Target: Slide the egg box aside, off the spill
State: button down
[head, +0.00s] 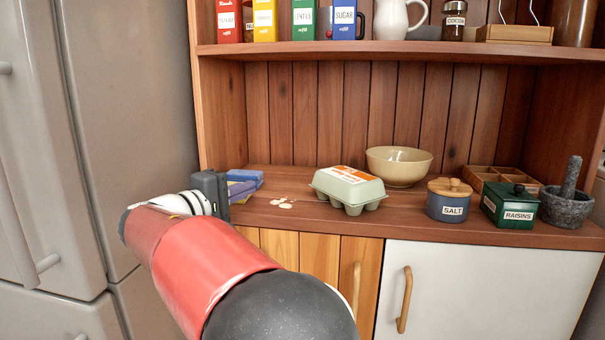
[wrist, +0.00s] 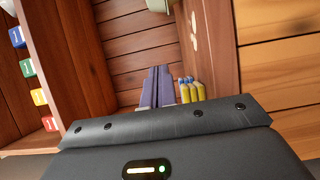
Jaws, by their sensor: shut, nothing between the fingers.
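The egg box (head: 348,188), pale grey-green with an orange and white label, sits on the wooden counter. The spill (head: 283,202), cream-coloured blotches, shows on the counter just left of the box; any part under the box is hidden. In the wrist view the spill (wrist: 194,32) lies near the top, beyond my fingers. My gripper (head: 246,187) is low at the counter's left end, left of the spill and apart from the egg box. Its purple fingers (wrist: 156,86) are together and empty in the wrist view.
Small yellow items with blue tops (wrist: 190,92) are beside my fingers. A beige bowl (head: 398,166) stands behind the egg box. The salt jar (head: 449,200), raisins box (head: 510,204), wooden tray (head: 497,179) and mortar (head: 566,205) crowd the right. A shelf (head: 400,50) hangs above.

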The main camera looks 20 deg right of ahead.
jog(key=x, duration=1.7)
jog(key=shift+s+p, duration=0.1)
jog(key=shift+p, duration=0.3)
jog(key=s, duration=0.2)
jog(key=shift+s+b, duration=0.35)
jog(key=shift+s, duration=0.05)
jog(key=shift+s+d, duration=0.2)
jog(key=shift+s, duration=0.45)
